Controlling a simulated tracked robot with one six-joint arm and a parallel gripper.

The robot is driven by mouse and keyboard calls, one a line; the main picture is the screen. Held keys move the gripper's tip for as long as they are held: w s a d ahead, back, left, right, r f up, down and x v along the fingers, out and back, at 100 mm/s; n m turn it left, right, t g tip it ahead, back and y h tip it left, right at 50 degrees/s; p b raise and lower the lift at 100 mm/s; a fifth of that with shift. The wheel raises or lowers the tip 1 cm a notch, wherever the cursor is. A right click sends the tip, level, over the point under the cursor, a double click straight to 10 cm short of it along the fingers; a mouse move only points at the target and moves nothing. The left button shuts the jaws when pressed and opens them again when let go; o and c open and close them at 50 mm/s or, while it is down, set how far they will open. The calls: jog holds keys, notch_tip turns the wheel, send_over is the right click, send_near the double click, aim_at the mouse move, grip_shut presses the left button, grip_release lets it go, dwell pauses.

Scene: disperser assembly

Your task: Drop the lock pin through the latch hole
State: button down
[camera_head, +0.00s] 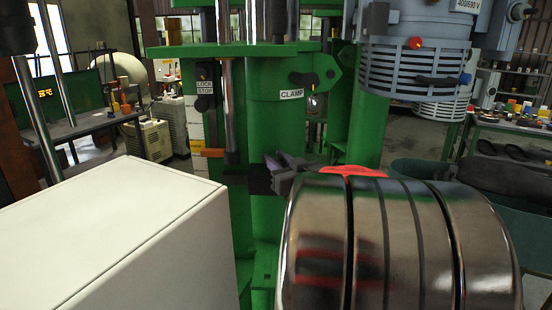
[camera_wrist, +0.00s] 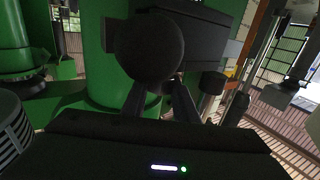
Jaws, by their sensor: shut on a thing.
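My gripper (camera_head: 275,172) is at the front of the green machine column, beside a dark block (camera_head: 260,181). In the wrist view my gripper's fingers (camera_wrist: 160,85) are shut on a dark round knob, which looks like the head of the lock pin (camera_wrist: 150,48). The pin's shank is hidden behind the knob and fingers. A black box-like part (camera_wrist: 195,30) lies just beyond the knob. I cannot tell whether the pin is in a hole or above it, and the latch hole is not clearly visible.
A LOCK STOP label (camera_head: 205,86) and a CLAMP label (camera_head: 291,94) with a black handle (camera_head: 305,79) are on the green machine (camera_head: 270,130). A vented motor housing (camera_head: 415,70) hangs at upper right. A shiny vertical rod (camera_head: 228,105) stands left of the column.

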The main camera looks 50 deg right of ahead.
jog(key=shift+f, duration=0.65)
jog(key=c, duration=1.3)
grip_release()
jog(key=shift+c, duration=0.2)
jog(key=shift+s, duration=0.1)
jog(key=v, duration=1.3)
jog(key=shift+s+a, duration=0.2)
jog(key=shift+s, duration=0.05)
